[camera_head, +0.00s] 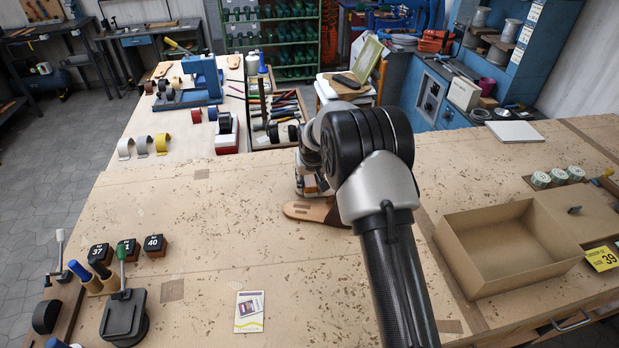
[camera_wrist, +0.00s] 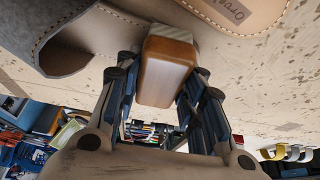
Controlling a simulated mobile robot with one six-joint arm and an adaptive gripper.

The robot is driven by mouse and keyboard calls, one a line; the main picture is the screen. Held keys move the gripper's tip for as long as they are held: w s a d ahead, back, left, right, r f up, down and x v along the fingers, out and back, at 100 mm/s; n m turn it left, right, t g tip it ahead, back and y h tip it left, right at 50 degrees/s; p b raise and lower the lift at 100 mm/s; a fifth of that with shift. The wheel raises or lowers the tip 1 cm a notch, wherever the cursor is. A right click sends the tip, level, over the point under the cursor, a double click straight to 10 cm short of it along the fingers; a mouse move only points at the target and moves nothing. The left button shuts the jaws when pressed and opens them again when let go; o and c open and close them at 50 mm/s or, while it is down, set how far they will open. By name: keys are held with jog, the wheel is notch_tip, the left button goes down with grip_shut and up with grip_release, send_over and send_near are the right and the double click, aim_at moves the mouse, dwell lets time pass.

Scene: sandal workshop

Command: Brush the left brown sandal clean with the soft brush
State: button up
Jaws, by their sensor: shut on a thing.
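A tan-brown leather sandal (camera_head: 305,211) lies on the workbench, partly hidden by my arm in the head view. In the wrist view, stitched leather with a stamped sole (camera_wrist: 236,14) is at the top right, and a grey-lined strap (camera_wrist: 75,45) curves at the top left. I cannot tell whether these belong to one sandal or two. My gripper (camera_head: 316,186) is low over the sandal. It is shut on the soft brush, whose brown wooden block (camera_wrist: 167,72) sits between the fingers, with pale bristles (camera_wrist: 174,37) facing the sandal area. Bristle contact is unclear.
An open cardboard box (camera_head: 480,270) stands at the right, near a yellow 39 card (camera_head: 602,258). Numbered blocks (camera_head: 128,249) and upright tools (camera_head: 95,278) are at the left. A small card (camera_head: 249,311) lies in front. The bench left of the sandal is clear.

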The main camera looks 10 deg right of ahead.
jog(key=shift+s, duration=0.5)
jog(key=shift+w, duration=0.1)
jog(key=shift+w+d+f, duration=0.1)
jog(key=shift+w+d, duration=0.05)
jog(key=shift+w, duration=0.45)
jog(key=shift+w+d, duration=0.1)
jog(key=shift+w, duration=0.5)
jog(key=shift+s+a+b, duration=0.15)
jog(key=shift+s+b, duration=0.05)
jog(key=shift+s, duration=0.45)
jog(key=shift+s+a+b, duration=0.15)
jog(key=shift+s+b, duration=0.05)
jog(key=shift+s, duration=0.4)
jog(key=shift+r+p, duration=2.3)
jog(key=shift+r, duration=1.9)
jog(key=shift+f, duration=0.1)
